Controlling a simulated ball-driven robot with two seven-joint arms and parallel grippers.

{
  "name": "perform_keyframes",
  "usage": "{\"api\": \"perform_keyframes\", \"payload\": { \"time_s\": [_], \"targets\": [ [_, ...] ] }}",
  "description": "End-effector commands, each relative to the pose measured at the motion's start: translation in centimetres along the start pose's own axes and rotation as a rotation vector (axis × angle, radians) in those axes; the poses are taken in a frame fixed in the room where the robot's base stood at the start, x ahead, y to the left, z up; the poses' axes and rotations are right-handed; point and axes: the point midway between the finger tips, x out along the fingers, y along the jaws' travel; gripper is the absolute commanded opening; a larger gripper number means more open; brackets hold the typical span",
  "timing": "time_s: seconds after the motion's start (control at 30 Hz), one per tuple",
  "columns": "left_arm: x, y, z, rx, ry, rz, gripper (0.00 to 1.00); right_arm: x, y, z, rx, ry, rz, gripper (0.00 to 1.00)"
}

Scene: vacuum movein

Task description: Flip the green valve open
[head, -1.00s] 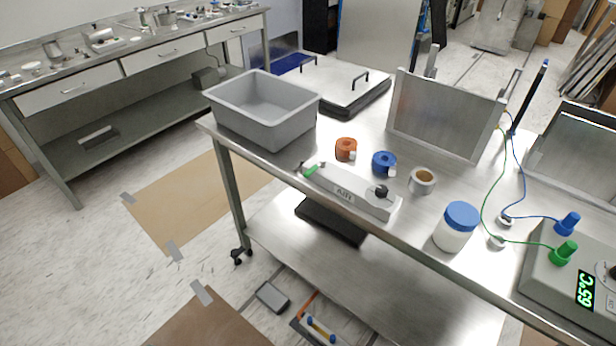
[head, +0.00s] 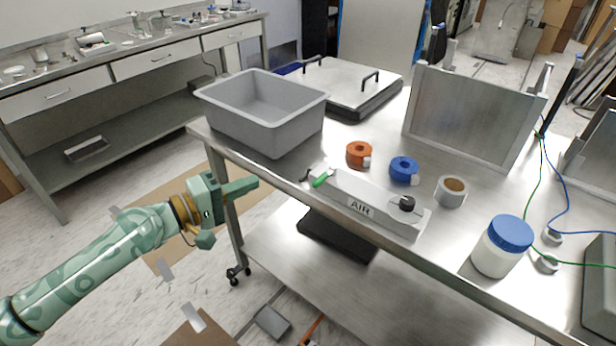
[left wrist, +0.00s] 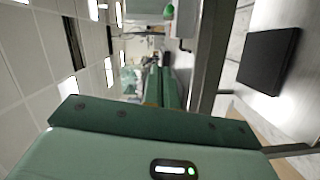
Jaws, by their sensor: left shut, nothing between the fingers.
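The green valve (head: 321,180) is a small lever at the left end of the white AIR block (head: 385,211), near the front edge of the steel table. My left gripper (head: 254,184) is shut and empty. In the head view it appears left of the valve, apart from it, by the table's front left corner. In the left wrist view, the gripper's green fingers (left wrist: 173,90) point away from the camera. A small green patch (left wrist: 169,12) at the top there looks like the valve handle. My right gripper is not in view.
A grey bin (head: 265,115) stands behind the valve. Orange tape (head: 358,150), blue tape (head: 404,168), a grey roll (head: 450,192) and a blue-lidded jar (head: 502,248) stand on the table. A black box (head: 338,232) lies below, also in the left wrist view (left wrist: 267,62).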

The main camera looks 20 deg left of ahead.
Motion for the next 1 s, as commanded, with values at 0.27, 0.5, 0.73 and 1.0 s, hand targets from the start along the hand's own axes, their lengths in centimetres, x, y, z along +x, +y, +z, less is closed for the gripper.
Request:
{"api": "perform_keyframes", "payload": {
  "time_s": [0.27,0.5,0.73,1.0],
  "targets": [
    [0.0,-0.1,-0.1,0.0,0.002,-0.001,0.0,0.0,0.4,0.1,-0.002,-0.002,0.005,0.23],
    [2.2,0.3,-0.2,0.002,0.004,0.004,0.0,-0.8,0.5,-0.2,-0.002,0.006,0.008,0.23],
    [7.2,0.2,-0.2,0.002,0.004,0.003,0.0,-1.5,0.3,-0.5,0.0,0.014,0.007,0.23],
    [10.5,0.3,1.9,0.0,0.001,0.001,0.0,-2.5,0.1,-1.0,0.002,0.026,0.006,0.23]
  ]
}}
